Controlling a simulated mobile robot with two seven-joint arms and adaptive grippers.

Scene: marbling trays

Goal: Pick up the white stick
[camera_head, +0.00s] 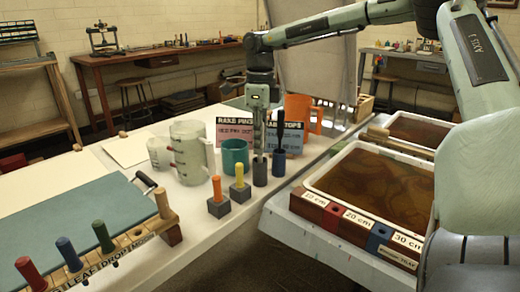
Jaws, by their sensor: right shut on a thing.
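My right gripper (259,146) points straight down at the middle of the white table. It is shut on the white stick (259,154), which stands in a dark round holder (260,172). The fingers hide most of the stick; only a small pale bit shows just above the holder. I cannot tell whether it has lifted at all. My left gripper is not in view.
A brown-filled tray (318,180) lies right.

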